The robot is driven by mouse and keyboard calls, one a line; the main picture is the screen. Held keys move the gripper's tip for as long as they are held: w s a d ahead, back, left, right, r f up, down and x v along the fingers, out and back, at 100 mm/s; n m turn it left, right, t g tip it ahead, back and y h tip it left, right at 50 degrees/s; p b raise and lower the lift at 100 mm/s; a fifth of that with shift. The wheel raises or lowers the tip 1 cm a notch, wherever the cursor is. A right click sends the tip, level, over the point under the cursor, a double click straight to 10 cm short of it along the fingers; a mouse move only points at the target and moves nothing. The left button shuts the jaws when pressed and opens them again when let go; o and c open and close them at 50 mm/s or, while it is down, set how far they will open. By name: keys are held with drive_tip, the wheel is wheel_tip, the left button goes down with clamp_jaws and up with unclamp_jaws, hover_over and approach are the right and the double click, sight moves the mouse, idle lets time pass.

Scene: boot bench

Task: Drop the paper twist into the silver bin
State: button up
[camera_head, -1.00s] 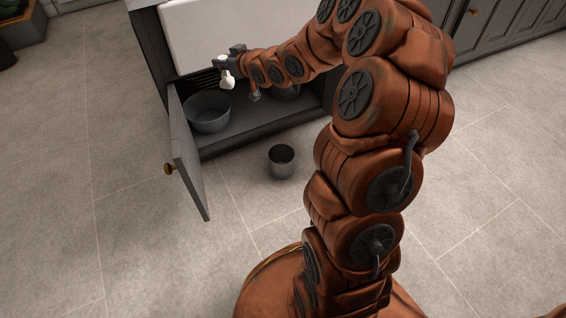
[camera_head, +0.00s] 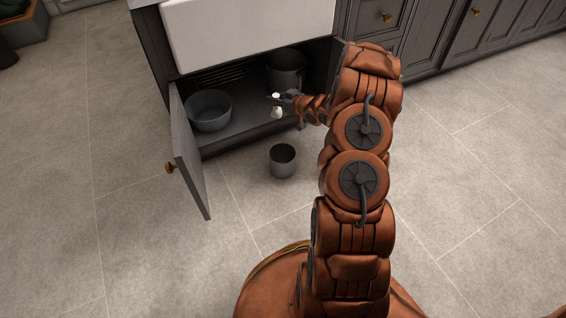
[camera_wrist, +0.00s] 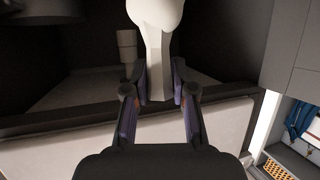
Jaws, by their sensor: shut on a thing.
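My gripper (camera_head: 283,100) is in front of the open cabinet under the sink, shut on the white paper twist (camera_head: 277,113). The twist hangs below the fingers, clear of the bins. In the wrist view the pale twist (camera_wrist: 156,22) sits between both fingers (camera_wrist: 160,85), its wide end cut off at the top edge. A small grey metal bin (camera_head: 283,172) stands upright on the floor, below the gripper and apart from it. It looks like the silver bin, though two other grey vessels are close in colour.
The cabinet floor holds a wide grey basin (camera_head: 209,117) at left and a taller grey pot (camera_head: 286,62) at back right. The open door (camera_head: 188,155) stands out at left. The white sink (camera_head: 245,35) overhangs the opening. Tiled floor around the small bin is clear.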

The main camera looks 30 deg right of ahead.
drive_tip(key=s+d+f+b, duration=0.2)
drive_tip(key=s+f+b, duration=0.1)
drive_tip(key=f, duration=1.2)
drive_tip(key=shift+s+d+f, duration=0.15)
drive_tip(key=shift+s+f, duration=0.1)
drive_tip(key=shift+f, duration=0.05)
drive_tip(key=o, duration=0.9)
drive_tip(key=v, duration=1.2)
drive_tip(key=shift+d, duration=0.2)
